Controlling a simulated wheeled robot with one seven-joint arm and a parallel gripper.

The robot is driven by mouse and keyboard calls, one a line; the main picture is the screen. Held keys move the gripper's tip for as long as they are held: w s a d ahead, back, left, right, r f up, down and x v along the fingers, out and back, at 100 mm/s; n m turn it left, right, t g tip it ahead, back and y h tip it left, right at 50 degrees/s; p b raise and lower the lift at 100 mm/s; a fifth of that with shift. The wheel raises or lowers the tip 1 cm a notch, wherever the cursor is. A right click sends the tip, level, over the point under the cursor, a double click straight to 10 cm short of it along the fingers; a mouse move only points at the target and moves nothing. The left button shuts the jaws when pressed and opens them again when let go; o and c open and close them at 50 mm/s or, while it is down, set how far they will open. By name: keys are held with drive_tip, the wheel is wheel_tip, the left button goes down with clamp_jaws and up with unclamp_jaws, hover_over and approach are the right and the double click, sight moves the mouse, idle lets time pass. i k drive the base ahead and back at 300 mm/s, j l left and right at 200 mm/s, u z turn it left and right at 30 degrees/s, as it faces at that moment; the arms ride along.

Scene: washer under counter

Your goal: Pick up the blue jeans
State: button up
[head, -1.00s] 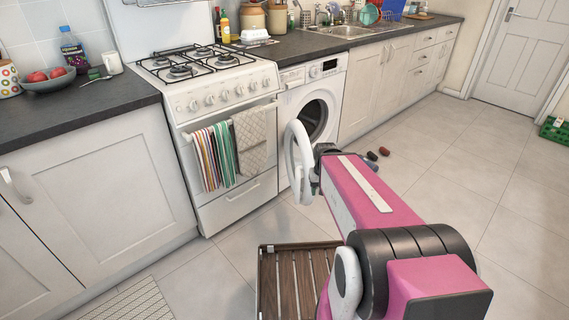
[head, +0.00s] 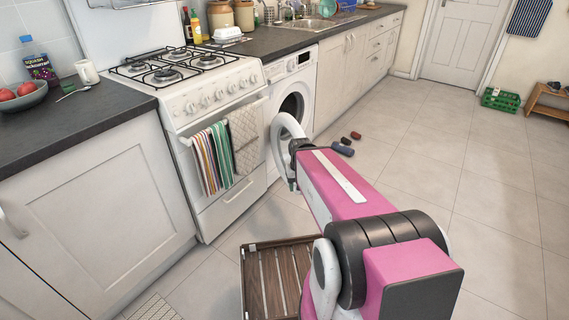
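A small dark-blue roll of cloth (head: 342,149), which looks like the blue jeans, lies on the tiled floor to the right of the washing machine. A reddish roll (head: 355,135) and a dark one (head: 346,141) lie just behind it. My pink arm reaches forward over the floor, its far end short of the rolls and to their left in the picture. The gripper is largely hidden at that end, by the white ring. Its fingers cannot be made out, nor whether it holds anything.
The washing machine (head: 292,95) has a white ring, apparently its open door (head: 278,157), close to my arm's end. A slatted wooden crate (head: 262,285) stands below my arm. Floor to the right is clear, towards a green crate (head: 500,99) and wooden bench (head: 546,104).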

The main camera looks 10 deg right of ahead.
sight(340, 148)
drive_tip(key=i+l, duration=0.3)
drive_tip(key=l, duration=0.6)
drive_tip(key=i+l+u, duration=0.1)
drive_tip(key=l, duration=0.7)
drive_tip(key=i+l+u, duration=0.1)
drive_tip(key=l, duration=0.7)
drive_tip(key=i+l, duration=0.2)
drive_tip(key=l, duration=0.6)
drive_tip(key=i+l+u, duration=0.1)
drive_tip(key=l, duration=0.65)
